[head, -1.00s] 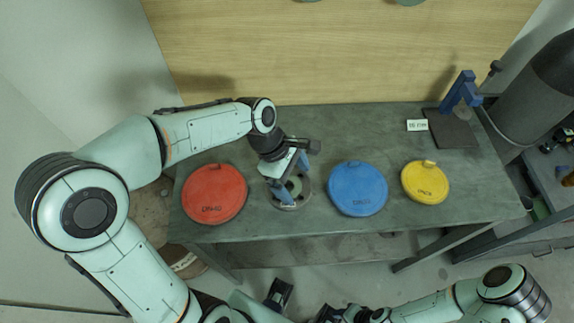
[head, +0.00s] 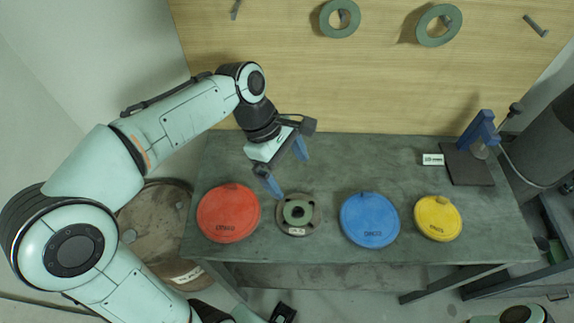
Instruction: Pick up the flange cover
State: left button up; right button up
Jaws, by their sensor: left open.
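Three round flange covers with small tabs at their far edges lie flat on the dark table: a red cover (head: 228,213) at left, a blue cover (head: 370,220) right of centre and a smaller yellow cover (head: 438,218) at right. Their printed labels are too small to read surely. A grey flange (head: 298,229) with a green ring on it lies between the red and blue covers. My left gripper (head: 288,171) is open and empty, with blue fingers above the table just behind the flange. It touches no cover. My right gripper is out of view.
A blue stand (head: 480,132) on a dark plate and a small white label (head: 433,159) are at the back right of the table (head: 350,165). Green rings (head: 439,25) hang on the wooden wall. A barrel (head: 150,225) stands left of the table.

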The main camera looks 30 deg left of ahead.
aim_at(228, 213)
jog(key=k, duration=1)
